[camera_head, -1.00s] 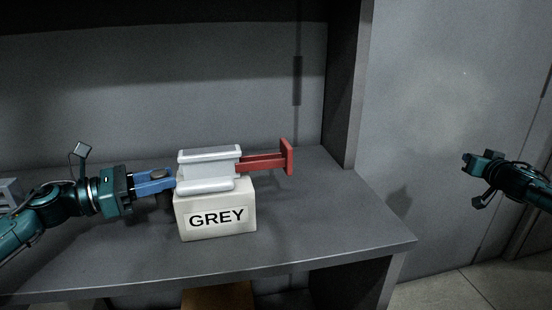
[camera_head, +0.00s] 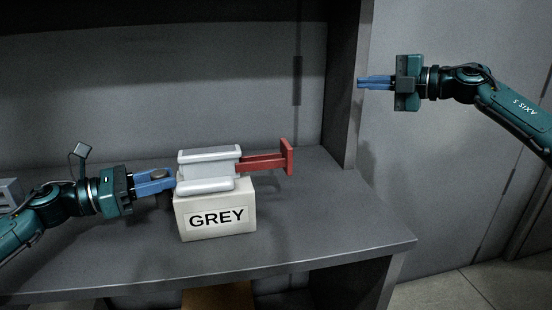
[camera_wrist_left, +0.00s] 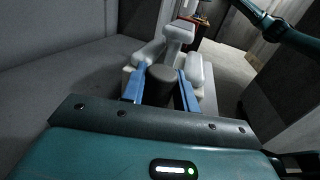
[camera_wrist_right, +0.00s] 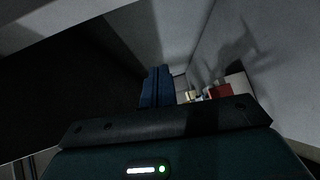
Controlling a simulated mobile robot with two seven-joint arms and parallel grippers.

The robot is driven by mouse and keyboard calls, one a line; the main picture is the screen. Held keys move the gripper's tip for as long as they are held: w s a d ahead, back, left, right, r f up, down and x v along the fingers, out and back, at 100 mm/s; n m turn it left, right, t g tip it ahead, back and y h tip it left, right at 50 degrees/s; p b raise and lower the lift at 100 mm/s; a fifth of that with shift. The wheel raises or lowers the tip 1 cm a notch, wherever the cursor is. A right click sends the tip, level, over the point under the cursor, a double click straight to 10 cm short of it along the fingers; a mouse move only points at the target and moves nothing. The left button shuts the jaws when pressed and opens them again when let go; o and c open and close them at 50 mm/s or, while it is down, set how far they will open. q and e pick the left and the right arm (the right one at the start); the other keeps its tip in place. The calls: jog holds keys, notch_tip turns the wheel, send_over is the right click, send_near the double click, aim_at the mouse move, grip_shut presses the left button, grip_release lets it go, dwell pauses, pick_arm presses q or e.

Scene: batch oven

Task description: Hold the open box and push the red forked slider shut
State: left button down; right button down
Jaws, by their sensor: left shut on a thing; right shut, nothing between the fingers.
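The open box (camera_head: 208,157) is a light grey, ribbed block lying on a white block labelled GREY (camera_head: 217,221). The red forked slider (camera_head: 266,161) sticks out of the box's right side, with its upright end plate at the far right. My left gripper (camera_head: 172,180) is shut on the box at its left end. In the left wrist view the fingers lie on both sides of a dark round part, with the light box (camera_wrist_left: 178,32) beyond.
The grey shelf top (camera_head: 330,215) is clear to the right of the block. An upright post (camera_head: 345,130) bounds the shelf at the right, with a back wall behind. A grey object (camera_head: 10,194) is partly seen at the left edge.

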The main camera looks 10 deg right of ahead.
pick_arm(q)
jog(key=shift+f, duration=0.2)
pick_arm(e)
jog(key=s+a+f+n+g+h, duration=0.1)
jog(key=s+a+n+g+h, duration=0.2)
jog(key=a+n, duration=0.55)
jog(key=s+a+f+n+g+h, duration=0.2)
jog(key=a+n+g+h, duration=0.25)
jog(key=a+n, duration=0.4)
notch_tip(320, 180, down, 9)
jog(key=d+n, duration=0.1)
jog(key=shift+r+n+t, duration=0.2)
jog(key=shift+n+t, duration=0.1)
jog(key=shift+t, duration=0.05)
jog(key=shift+w+h, duration=0.1)
jog(key=shift+h, duration=0.15)
dwell(0.6)
